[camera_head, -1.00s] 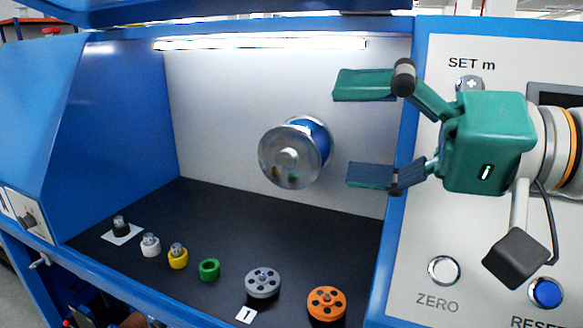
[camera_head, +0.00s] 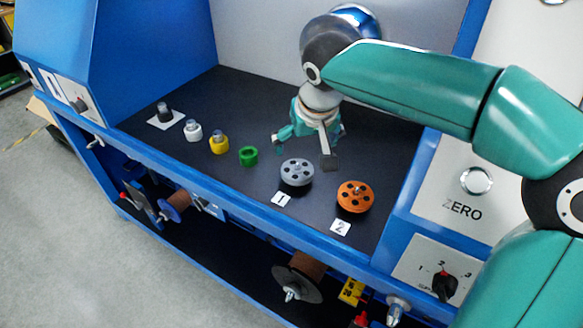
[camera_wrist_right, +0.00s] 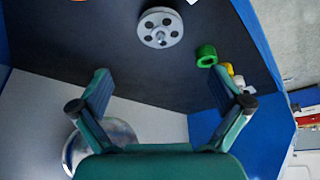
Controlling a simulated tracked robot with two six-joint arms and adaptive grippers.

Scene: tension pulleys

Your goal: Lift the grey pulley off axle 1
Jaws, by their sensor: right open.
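The grey pulley (camera_head: 297,172), a disc with round holes, sits on the dark shelf behind the label marked 1 (camera_head: 282,198). Axle 1 is hidden beneath it except perhaps at its centre. My right gripper (camera_head: 309,137) is open and empty, behind and above the pulley and apart from it. In the right wrist view the open fingers (camera_wrist_right: 160,78) are spread, and the grey pulley (camera_wrist_right: 160,27) lies beyond the gap between them, near the top edge. My left gripper is in neither view.
An orange pulley (camera_head: 355,196) sits to the right, behind label 2 (camera_head: 340,227). A green ring (camera_head: 248,155), a yellow part (camera_head: 219,143), a white part (camera_head: 193,129) and a black knob (camera_head: 164,113) stand to the left. My arm partly covers a metal drum.

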